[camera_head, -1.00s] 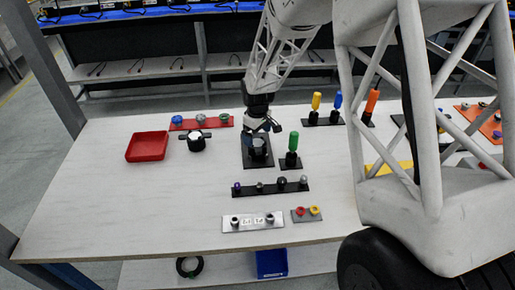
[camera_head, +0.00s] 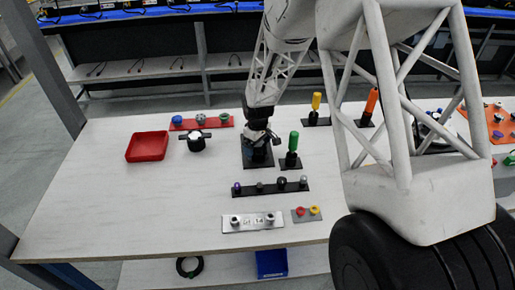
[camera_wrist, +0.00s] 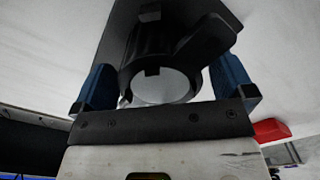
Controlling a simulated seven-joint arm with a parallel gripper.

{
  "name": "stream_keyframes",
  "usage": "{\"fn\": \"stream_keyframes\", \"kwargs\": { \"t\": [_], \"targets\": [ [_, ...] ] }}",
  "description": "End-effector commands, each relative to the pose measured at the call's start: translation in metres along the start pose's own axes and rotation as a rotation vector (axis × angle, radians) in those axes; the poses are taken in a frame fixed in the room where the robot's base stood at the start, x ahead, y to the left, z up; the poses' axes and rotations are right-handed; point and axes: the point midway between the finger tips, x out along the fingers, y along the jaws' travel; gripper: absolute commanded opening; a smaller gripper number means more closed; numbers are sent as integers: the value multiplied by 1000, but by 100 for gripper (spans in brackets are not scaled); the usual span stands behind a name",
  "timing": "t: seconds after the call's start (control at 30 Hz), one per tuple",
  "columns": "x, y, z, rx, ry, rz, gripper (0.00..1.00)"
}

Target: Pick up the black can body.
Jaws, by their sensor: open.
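The black can body (camera_wrist: 150,48) is a dark round cylinder with a slot in its wall and a pale grey round area within its rim, in the wrist view. It stands on a black base plate (camera_wrist: 118,32). My gripper (camera_wrist: 165,76) is open, with one blue finger on each side of the can body. I cannot tell whether either finger touches it. In the head view my gripper (camera_head: 262,136) is low over the black base plate (camera_head: 248,160), and the can body is mostly hidden beneath it.
A green-handled tool (camera_head: 294,142) stands close on the right. A black part with side handles (camera_head: 196,143) and a red tray (camera_head: 147,146) lie to the left. A black strip with several pegs (camera_head: 270,187) lies in front. The table's front left is clear.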

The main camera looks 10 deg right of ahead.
Motion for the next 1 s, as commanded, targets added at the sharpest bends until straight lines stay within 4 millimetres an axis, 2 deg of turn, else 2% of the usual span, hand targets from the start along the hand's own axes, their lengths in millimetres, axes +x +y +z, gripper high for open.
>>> {"fn": "stream_keyframes", "kwargs": {
  "t": [0.63, 1.0],
  "targets": [
    [4, 0, 0, 0, 0, 0, 98],
    [4, 0, 0, 0, 0, 0, 42]
  ]
}}
